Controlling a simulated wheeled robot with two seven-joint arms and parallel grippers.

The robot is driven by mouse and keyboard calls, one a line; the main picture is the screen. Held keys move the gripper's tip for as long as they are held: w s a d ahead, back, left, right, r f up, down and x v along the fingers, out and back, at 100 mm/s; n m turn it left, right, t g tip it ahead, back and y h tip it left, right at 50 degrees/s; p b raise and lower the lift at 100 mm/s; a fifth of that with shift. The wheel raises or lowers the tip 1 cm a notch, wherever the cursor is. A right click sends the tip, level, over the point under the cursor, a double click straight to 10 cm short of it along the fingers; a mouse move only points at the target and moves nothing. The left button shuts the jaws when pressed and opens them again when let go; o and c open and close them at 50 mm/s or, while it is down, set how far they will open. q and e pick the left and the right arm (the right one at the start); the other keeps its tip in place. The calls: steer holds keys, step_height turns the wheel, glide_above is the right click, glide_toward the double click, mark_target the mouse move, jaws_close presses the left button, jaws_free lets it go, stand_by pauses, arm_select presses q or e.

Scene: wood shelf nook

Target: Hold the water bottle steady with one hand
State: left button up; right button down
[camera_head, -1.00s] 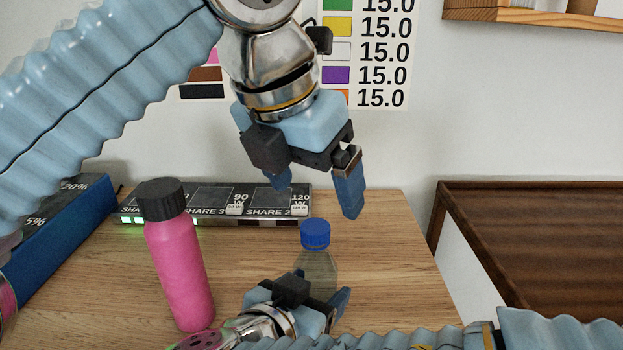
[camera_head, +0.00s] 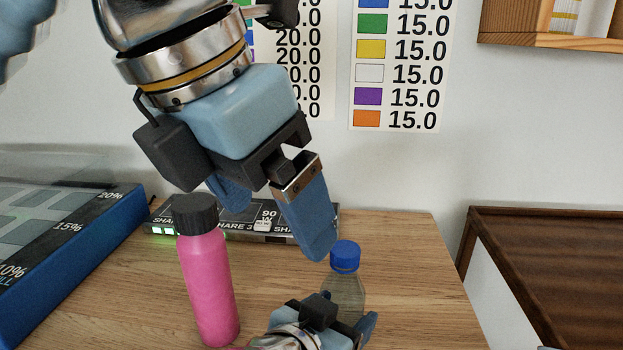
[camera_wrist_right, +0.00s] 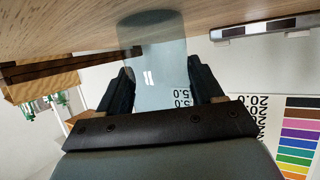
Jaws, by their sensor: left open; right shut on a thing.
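The clear water bottle with a blue cap (camera_head: 345,256) stands upright on the wooden table (camera_head: 400,290). My right gripper (camera_head: 345,322) is shut around the lower part of the bottle, which it partly hides. In the right wrist view the clear bottle body (camera_wrist_right: 160,70) sits between the two dark fingers (camera_wrist_right: 163,92). My left gripper (camera_head: 272,225) is open and empty. It hangs in the air and, in the head view, appears up and to the left of the blue cap.
A pink bottle with a black cap (camera_head: 208,285) stands left of the water bottle. A dark labelled strip (camera_head: 165,228) lies along the table's back. A blue box (camera_head: 70,250) is at the left. A dark brown table (camera_head: 560,270) stands at the right.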

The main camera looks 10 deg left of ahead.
arm_select(q)
steer(key=s+a, duration=0.2)
steer(key=shift+s, duration=0.4)
arm_select(e)
steer(key=shift+c, duration=0.4)
jaws_free()
arm_select(q)
steer(key=shift+f+b, duration=0.75)
steer(key=shift+f, duration=0.1)
arm_select(e)
steer(key=v, duration=1.3)
steer(key=shift+s+a+r, duration=0.15)
steer(key=shift+s+r, duration=0.1)
steer(key=shift+s, duration=0.05)
